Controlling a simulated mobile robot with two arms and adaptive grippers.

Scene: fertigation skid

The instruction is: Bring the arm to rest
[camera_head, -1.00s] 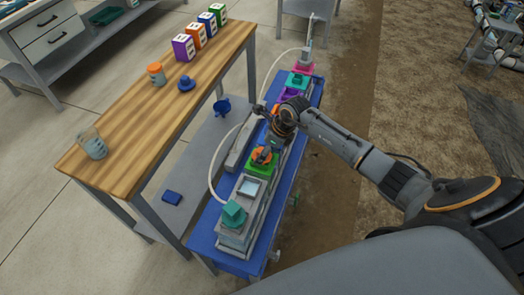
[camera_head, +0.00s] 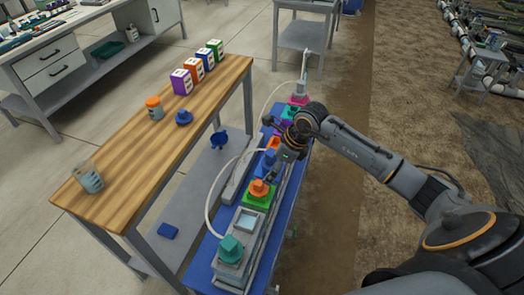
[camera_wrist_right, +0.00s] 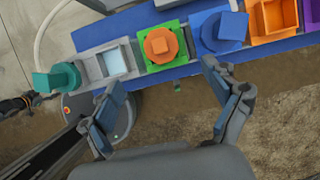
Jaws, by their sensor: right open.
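My right arm comes in from the right in the head view, and its gripper (camera_head: 277,172) hangs over the blue skid (camera_head: 210,272). In the right wrist view the two fingers of the right gripper (camera_wrist_right: 168,108) stand wide apart with nothing between them. The green holder with the round orange piece (camera_wrist_right: 160,45) lies beyond the fingertips, apart from them. The orange piece also shows in the head view (camera_head: 259,188), close to the gripper. My left gripper is not in view.
A teal cap (camera_head: 231,248) tops the skid's near end. A blue block (camera_wrist_right: 222,28) and orange bin (camera_wrist_right: 275,18) sit along it. The wooden bench (camera_head: 135,135) at left holds coloured boxes, an orange-lidded jar (camera_head: 155,108), a blue piece (camera_head: 183,118) and a glass beaker (camera_head: 89,178).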

